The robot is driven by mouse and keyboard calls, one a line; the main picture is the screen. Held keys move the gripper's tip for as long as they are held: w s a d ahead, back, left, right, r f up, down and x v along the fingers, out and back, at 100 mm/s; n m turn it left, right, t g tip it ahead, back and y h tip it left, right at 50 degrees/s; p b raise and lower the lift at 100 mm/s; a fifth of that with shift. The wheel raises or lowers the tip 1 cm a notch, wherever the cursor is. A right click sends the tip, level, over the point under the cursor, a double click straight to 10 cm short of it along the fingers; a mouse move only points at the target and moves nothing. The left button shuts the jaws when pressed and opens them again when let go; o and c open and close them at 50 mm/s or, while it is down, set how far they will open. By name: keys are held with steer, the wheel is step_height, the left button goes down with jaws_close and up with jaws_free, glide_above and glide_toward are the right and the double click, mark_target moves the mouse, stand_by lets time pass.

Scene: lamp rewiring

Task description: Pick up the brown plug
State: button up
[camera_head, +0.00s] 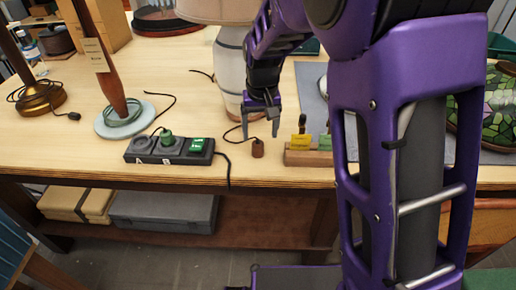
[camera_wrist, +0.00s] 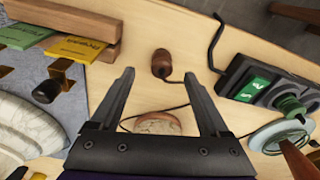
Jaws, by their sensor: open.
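The brown plug (camera_head: 258,148) lies on the wooden table near its front edge, with a dark cord running back from it toward the white lamp base (camera_head: 228,70). In the wrist view the brown plug (camera_wrist: 161,64) sits beyond and between the fingertips, with its cord curving to the right. My gripper (camera_head: 260,133) is open and empty, above the table and a little behind the plug in the head view. In the wrist view my gripper (camera_wrist: 156,78) has its two fingers spread wide. The fingers appear apart from the plug.
A power strip (camera_head: 170,150) marked A and B holds a green plug (camera_head: 167,137), left of the brown plug. A wooden block (camera_head: 305,158) with yellow and green tags stands close on the right. A wooden lamp stem on a pale base (camera_head: 124,117) stands farther left.

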mark_target(258, 143)
steer(key=shift+w+a+f+b, duration=0.1)
steer(key=shift+w+f+b, duration=0.15)
steer(key=shift+f, duration=0.9)
steer(key=shift+w+a+f+b, duration=0.1)
steer(key=shift+w+f, duration=0.2)
steer(key=shift+f, duration=0.85)
steer(key=shift+w+a+f+b, duration=0.1)
steer(key=shift+w+f+b, duration=0.15)
steer(key=shift+f, duration=0.9)
jaws_close()
